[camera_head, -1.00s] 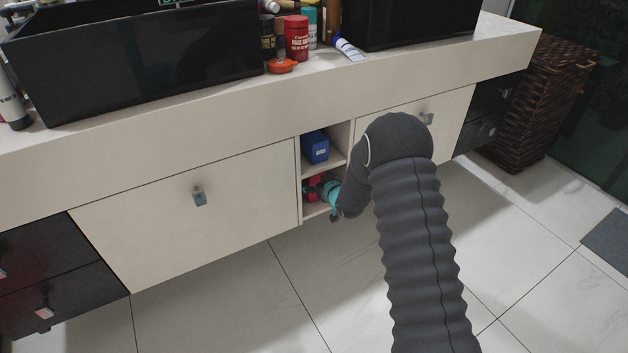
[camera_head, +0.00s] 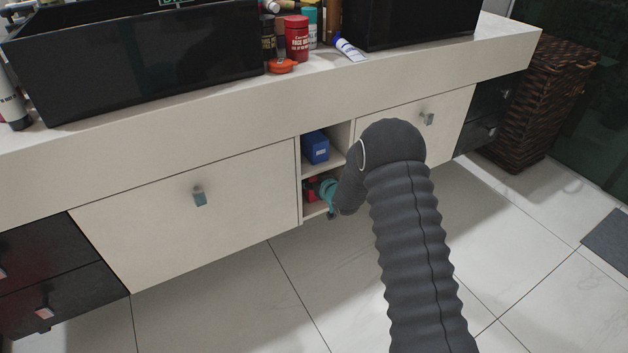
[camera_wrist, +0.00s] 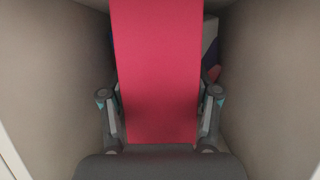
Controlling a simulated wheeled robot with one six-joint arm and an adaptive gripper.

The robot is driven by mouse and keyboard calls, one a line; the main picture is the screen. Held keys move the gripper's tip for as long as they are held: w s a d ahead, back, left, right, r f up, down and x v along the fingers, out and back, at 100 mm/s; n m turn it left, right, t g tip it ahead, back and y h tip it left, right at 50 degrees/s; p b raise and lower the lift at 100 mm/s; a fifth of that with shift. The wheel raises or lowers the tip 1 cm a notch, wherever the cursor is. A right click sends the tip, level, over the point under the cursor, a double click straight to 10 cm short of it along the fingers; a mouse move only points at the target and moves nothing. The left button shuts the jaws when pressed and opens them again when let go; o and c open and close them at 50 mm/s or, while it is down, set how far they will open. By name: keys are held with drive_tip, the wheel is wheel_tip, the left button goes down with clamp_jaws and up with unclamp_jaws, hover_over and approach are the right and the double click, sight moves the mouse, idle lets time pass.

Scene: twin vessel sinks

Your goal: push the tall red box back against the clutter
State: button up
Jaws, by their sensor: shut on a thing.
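The tall red box (camera_wrist: 158,75) stands in the lower open cubby of the cabinet, filling the middle of the wrist view. In the head view a bit of the red box (camera_head: 311,190) shows inside the cubby. My gripper (camera_wrist: 160,103) is shut on the box, with one finger at each side of it. In the head view the gripper's teal part (camera_head: 328,190) is at the cubby opening, partly hidden by my arm. Behind the box, at the right in the wrist view, part of the clutter (camera_wrist: 211,58) shows white, dark blue and red.
The cubby walls (camera_wrist: 55,85) stand close on both sides, with a narrow gap left and right. A shelf above holds a blue box (camera_head: 316,147). Closed drawers (camera_head: 190,215) flank the cubby, and the floor in front is clear.

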drive_tip(key=shift+w+a, duration=0.15)
drive_tip(key=shift+w+a+b, duration=0.45)
drive_tip(key=shift+w+a, duration=0.05)
drive_tip(key=shift+w, duration=0.25)
drive_tip(key=o, duration=1.3)
drive_tip(key=shift+c, duration=0.2)
